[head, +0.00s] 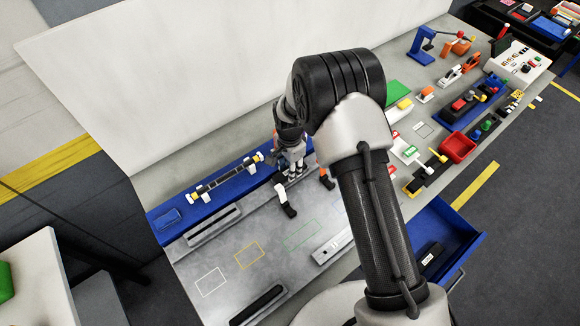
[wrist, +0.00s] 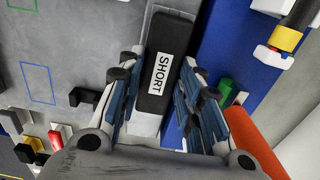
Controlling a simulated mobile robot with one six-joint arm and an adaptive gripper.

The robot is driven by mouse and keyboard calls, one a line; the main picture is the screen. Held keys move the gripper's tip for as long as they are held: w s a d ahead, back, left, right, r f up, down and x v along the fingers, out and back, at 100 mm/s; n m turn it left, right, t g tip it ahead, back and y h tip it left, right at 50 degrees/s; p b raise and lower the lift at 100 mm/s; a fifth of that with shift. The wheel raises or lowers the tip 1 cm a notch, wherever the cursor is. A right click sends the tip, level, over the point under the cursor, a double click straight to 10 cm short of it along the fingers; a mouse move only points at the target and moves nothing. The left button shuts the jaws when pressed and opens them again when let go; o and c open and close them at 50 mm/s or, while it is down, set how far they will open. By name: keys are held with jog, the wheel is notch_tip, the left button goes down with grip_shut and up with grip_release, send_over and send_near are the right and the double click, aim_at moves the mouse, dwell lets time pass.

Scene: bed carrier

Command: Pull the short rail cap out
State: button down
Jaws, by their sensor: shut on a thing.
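The short rail cap (wrist: 165,62), a black block with a white label reading SHORT, lies between the fingers of my gripper (wrist: 160,92) in the wrist view. The fingers are shut on its two sides. A pale part shows below its black body. In the head view my gripper (head: 292,165) points down beside the right end of the blue strip along the back of the bench. I cannot clearly make out the cap there. Whether the cap is still seated in anything is hidden.
A bar with yellow rings (head: 225,180) lies in white holders on the blue strip, left of my gripper; its end (wrist: 290,35) shows in the wrist view. An open blue drawer (head: 468,240) holds a black labelled block (head: 432,255). The grey bench front with coloured outlines (head: 249,255) is mostly clear.

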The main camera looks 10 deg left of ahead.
jog(key=shift+r, duration=0.35)
dwell(0.7)
jog(key=shift+r+p, duration=1)
jog(key=shift+r, duration=0.9)
jog(key=shift+r, duration=0.1)
